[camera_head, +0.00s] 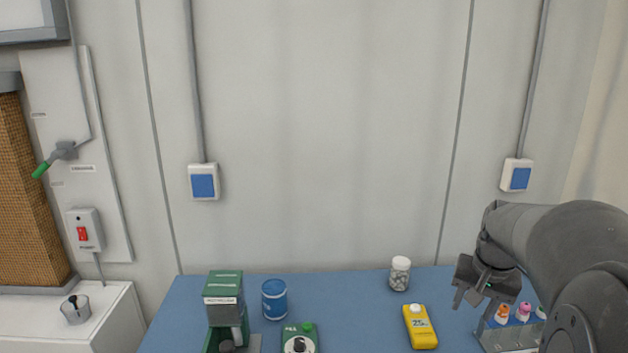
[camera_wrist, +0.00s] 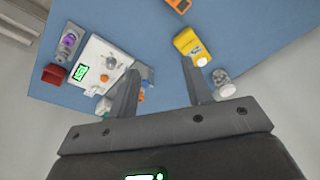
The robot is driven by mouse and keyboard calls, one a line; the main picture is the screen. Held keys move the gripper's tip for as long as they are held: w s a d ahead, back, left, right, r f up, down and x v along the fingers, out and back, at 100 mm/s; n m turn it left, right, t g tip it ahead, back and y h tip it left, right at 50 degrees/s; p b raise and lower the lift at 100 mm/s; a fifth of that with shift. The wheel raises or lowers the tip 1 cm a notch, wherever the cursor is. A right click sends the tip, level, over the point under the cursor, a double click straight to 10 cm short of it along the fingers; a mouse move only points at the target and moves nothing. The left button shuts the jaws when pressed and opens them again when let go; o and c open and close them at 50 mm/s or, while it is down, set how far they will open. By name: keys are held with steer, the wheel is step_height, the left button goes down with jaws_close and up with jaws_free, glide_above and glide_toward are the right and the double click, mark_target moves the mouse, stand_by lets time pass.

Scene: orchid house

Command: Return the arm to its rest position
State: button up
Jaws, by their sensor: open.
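My gripper (camera_head: 474,296) is at the right end of my arm's reach in the head view, above the right part of the blue bench (camera_head: 345,290). Part of the rack just below the gripper is hidden by my arm.
A rack with small bottles (camera_head: 512,338) is close under my gripper. The wall has switches (camera_head: 204,182). The bench middle is clear.

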steer(key=s+a+r+n+t, duration=0.1)
steer(key=s+a+n+t, duration=0.2)
steer(key=s+a, duration=1.3)
steer(key=a+n, duration=0.3)
steer(key=shift+s+a+r, duration=0.15)
steer(key=shift+a+r, duration=0.05)
steer(key=shift+a, duration=0.15)
